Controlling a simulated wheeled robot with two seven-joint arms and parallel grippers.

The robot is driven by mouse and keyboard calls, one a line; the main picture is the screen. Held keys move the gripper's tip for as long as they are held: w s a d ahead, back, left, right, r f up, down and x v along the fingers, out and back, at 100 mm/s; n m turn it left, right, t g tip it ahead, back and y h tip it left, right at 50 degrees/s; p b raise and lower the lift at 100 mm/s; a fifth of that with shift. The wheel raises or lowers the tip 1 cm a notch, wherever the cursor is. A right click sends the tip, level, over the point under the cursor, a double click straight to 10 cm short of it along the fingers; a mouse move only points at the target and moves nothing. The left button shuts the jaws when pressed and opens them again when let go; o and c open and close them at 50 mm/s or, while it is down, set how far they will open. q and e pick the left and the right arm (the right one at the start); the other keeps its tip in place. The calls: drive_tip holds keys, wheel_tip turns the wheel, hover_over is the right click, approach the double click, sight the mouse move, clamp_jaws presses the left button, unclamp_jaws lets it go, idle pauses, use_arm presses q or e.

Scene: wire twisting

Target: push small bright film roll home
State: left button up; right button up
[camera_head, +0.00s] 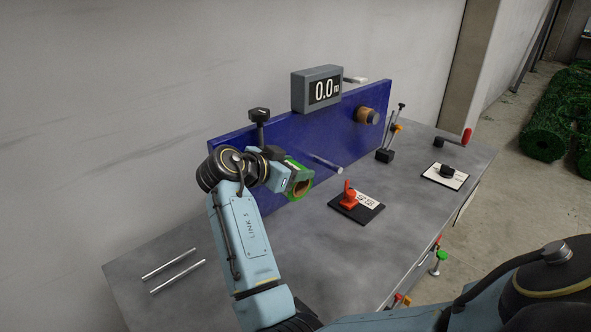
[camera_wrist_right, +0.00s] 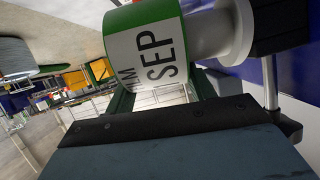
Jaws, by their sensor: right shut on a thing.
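A small bright green film roll (camera_head: 301,181) with a brown hollow core is at the tip of my right gripper (camera_head: 288,178), which is shut on it. The roll is in front of the blue panel (camera_head: 270,145), left of a bare metal peg (camera_head: 325,163) that sticks out of it. In the right wrist view the roll (camera_wrist_right: 148,42) shows a white label with "SEP" and green edges. A pale flanged cylinder (camera_wrist_right: 215,32) lies beside its right end; whether they touch I cannot tell. My left gripper is not in view.
A brown roll (camera_head: 367,115) sits on the panel's right part. A display (camera_head: 317,89) reading 0.0 stands on top. Two metal rods (camera_head: 176,269) lie at left.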

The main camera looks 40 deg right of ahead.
drive_tip(key=shift+w+a+r+b, duration=0.15)
drive_tip(key=shift+w+b, duration=0.5)
drive_tip(key=shift+w, duration=0.75)
drive_tip(key=o, duration=1.1)
drive_tip(key=shift+r, duration=0.15)
drive_tip(key=shift+r, duration=0.15)
drive_tip(key=r, duration=0.9)
drive_tip(key=shift+s+r, duration=0.2)
drive_tip(key=shift+r, duration=0.1)
